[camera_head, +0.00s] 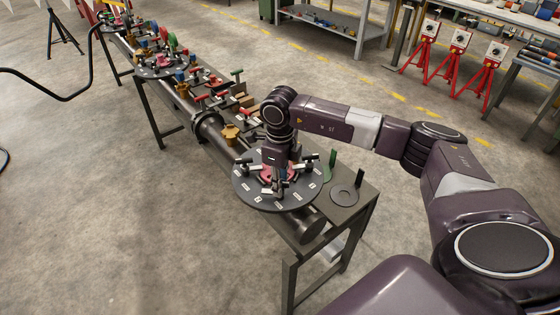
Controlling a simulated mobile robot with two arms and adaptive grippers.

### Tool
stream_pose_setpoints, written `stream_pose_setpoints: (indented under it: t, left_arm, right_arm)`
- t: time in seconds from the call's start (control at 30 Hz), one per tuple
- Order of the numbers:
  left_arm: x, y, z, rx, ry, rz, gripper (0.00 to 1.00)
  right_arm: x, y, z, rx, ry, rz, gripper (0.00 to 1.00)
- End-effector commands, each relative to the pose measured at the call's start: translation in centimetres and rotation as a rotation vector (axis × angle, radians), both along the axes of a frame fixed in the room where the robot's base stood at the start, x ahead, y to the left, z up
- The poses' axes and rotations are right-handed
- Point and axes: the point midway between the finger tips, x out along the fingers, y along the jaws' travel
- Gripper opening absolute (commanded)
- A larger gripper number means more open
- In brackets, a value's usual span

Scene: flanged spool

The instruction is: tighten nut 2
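The near dark round flange (240,191) sits at the near end of the spool pipe (212,128) on the long bench. Small white number tags ring its face, too small to read, so I cannot tell which nut is nut 2. Several black and silver bolt or clamp pieces and a reddish centre part show on the flange. My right gripper (278,188) points down over the flange's middle, close to these parts. Its fingers blend with the dark parts, so I cannot tell whether they are open or touch a nut. My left gripper is not in view.
A brass valve-like piece (231,134) and red-handled tools stand behind. Red tripods (424,50) stand far off.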

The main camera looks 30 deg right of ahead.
Motion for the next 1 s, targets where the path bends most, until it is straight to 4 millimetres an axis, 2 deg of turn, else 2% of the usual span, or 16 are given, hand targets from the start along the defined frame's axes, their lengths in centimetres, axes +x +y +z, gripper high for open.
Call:
stream_pose_setpoints:
  t: [0.03,0.37,0.8,1.0]
  left_arm:
    - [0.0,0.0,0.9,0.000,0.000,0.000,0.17]
    - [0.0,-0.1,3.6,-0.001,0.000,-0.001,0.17]
    - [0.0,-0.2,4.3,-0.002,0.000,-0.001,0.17]
    - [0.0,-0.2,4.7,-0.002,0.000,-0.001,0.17]
  right_arm:
    - [0.0,0.1,0.4,0.001,0.002,-0.061,0.17]
    - [-0.1,0.0,0.4,0.000,0.002,-0.501,0.17]
    - [0.0,0.0,0.1,0.000,0.000,-1.068,0.17]
    - [0.0,0.0,-0.1,0.000,0.000,-1.274,0.17]
